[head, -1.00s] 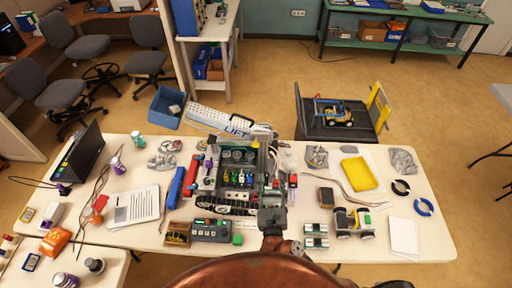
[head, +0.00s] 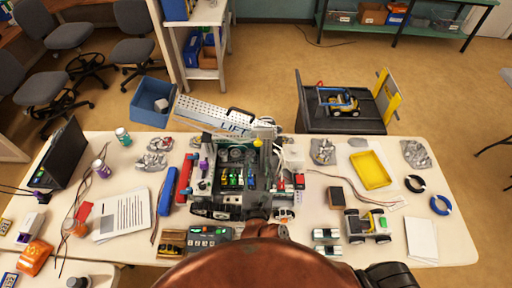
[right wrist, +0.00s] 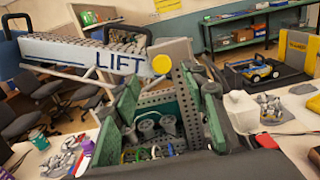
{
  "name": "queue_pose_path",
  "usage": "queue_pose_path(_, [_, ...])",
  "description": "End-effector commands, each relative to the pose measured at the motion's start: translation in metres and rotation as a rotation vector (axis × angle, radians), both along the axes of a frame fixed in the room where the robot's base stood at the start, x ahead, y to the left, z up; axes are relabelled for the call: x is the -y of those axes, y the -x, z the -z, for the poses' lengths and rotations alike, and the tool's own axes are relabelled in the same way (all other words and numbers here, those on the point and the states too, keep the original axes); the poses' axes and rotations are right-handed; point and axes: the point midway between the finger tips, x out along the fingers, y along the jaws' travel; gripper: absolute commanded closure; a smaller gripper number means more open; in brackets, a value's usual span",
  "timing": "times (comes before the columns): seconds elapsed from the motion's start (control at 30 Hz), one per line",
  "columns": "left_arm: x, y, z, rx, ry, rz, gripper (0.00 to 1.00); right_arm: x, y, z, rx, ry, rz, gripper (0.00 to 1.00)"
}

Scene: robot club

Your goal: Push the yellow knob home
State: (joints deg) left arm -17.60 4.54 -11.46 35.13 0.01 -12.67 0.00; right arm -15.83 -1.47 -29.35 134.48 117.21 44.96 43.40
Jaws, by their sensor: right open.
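The yellow knob (head: 258,142) is a small round disc on the club robot (head: 228,180), which stands mid-table. In the right wrist view the yellow knob (right wrist: 161,65) sits at the top of a grey perforated upright, just right of the LIFT arm's end. Whether a gap lies behind the knob, I cannot tell. My right gripper (head: 258,214) is over the near side of the club robot, open and apart from the knob. It is small and partly hidden by my copper-coloured body. My left gripper is not in view.
The white LIFT arm (head: 218,116) slants across the machine's back. A blue bar (head: 168,192) and a red bar (head: 185,178) lie left of it. A yellow tray (head: 370,170) and a small wheeled vehicle (head: 367,225) are on the right. The table's back edge has some free room.

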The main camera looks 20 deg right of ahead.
Motion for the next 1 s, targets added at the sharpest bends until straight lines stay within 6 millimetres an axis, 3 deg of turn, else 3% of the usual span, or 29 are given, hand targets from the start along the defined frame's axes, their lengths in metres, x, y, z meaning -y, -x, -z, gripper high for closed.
queue_pose_path(0.07, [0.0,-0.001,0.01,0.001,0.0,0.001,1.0,0.001,0.0,0.01,-0.001,0.0,0.002,0.59])
queue_pose_path(0.23, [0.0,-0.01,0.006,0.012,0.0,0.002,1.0,0.005,-0.011,0.01,0.0,0.001,0.004,0.59])
queue_pose_path(0.63, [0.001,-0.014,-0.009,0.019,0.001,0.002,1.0,0.021,-0.066,0.009,-0.001,0.002,0.004,0.59])
queue_pose_path(1.0, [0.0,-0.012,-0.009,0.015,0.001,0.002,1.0,0.023,-0.075,0.01,-0.001,0.001,0.002,0.59])
